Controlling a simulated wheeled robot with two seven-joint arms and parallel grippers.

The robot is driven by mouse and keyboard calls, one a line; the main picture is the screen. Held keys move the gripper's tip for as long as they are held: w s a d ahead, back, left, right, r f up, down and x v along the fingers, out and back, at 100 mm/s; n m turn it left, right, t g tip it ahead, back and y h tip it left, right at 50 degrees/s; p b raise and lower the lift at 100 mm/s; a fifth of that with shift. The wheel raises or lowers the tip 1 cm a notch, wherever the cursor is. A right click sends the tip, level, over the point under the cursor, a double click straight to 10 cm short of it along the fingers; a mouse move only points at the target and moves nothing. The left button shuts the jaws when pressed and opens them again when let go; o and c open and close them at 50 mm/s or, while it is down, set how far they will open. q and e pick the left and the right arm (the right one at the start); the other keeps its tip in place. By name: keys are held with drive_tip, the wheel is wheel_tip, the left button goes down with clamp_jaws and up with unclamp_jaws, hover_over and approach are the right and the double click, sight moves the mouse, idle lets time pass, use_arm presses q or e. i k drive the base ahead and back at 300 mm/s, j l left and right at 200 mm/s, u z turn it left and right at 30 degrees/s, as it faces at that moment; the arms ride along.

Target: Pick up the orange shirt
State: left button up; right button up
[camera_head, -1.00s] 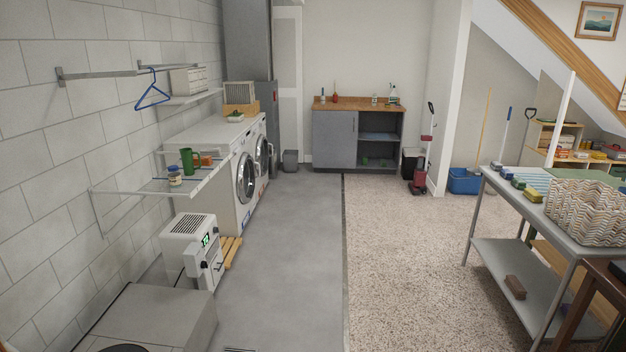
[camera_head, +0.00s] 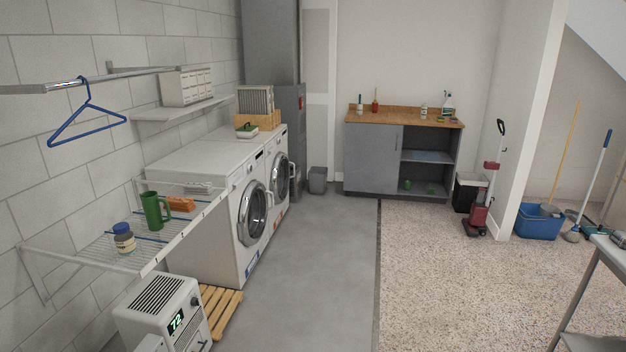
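I see no orange shirt in the head view. A small orange item (camera_head: 181,204) lies on the wire shelf (camera_head: 150,255) at the left; it is too small to tell what it is. A green mug (camera_head: 154,212) and a jar with a dark lid (camera_head: 123,239) stand on the same shelf. A blue hanger (camera_head: 86,115) hangs empty from the wall rail (camera_head: 45,88). Two white front-loading machines (camera_head: 225,210) stand behind the shelf along the left wall, with their doors shut. Neither of my grippers is in view.
A white dehumidifier (camera_head: 165,310) and a wooden pallet (camera_head: 222,310) stand low at the left. A grey cabinet (camera_head: 370,158) is at the back. A vacuum (camera_head: 484,200) and a blue bucket (camera_head: 537,223) are at the right. A metal table (camera_head: 595,290) edges in at right. The grey floor (camera_head: 310,270) is clear.

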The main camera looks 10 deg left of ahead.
sight(175, 203)
drive_tip(key=i+u, duration=0.15)
drive_tip(key=i, duration=0.8)
drive_tip(key=i+l+u, duration=0.1)
drive_tip(key=i, duration=0.8)
drive_tip(key=i+u, duration=0.7)
drive_tip(key=u, duration=0.2)
drive_tip(key=i+l+u, duration=0.2)
drive_tip(key=u, duration=0.25)
drive_tip(key=i+u, duration=0.7)
drive_tip(key=u, duration=0.2)
drive_tip(key=i+l+u, duration=0.25)
drive_tip(key=u, duration=0.25)
drive_tip(key=i+l, duration=0.05)
